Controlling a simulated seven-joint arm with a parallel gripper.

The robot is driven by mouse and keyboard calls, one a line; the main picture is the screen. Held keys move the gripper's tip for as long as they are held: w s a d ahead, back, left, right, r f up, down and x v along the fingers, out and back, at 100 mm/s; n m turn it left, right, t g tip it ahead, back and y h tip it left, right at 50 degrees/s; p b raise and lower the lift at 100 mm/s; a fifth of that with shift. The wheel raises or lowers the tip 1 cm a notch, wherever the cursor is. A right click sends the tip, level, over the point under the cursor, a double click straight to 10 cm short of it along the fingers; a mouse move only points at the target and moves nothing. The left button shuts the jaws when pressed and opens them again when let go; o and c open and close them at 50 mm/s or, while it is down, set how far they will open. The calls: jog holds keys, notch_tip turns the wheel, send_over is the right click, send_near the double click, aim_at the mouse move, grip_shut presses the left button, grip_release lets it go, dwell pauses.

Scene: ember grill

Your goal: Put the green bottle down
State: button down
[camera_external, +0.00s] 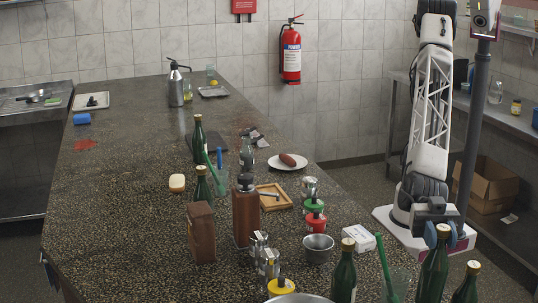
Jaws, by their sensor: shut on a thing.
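Several green bottles with gold caps are in view. My gripper (444,233) is at the lower right, its grey-blue fingers closed around the capped neck of one green bottle (433,272). That bottle looks upright, and its base is cut off by the lower frame edge, so I cannot tell whether it touches the counter. Another green bottle (343,279) stands to its left, and one more (466,291) is to its right, partly cut off. Two others stand farther back, one at mid-counter (198,142) and one nearer (202,186).
The speckled counter (110,215) is clear along its left side. Near the held bottle are a glass with a green stick (397,284), a white box (358,238) and a metal bowl (318,248). A wooden grinder (245,215) and brown bag (201,235) stand mid-front.

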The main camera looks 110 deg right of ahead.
aim_at(438, 254)
jog(key=shift+f, duration=2.05)
jog(key=shift+f, duration=1.95)
jog(key=c, duration=0.8)
grip_release()
jog(key=shift+f, duration=0.1)
jog(key=shift+r, duration=0.2)
jog(key=v, duration=1.2)
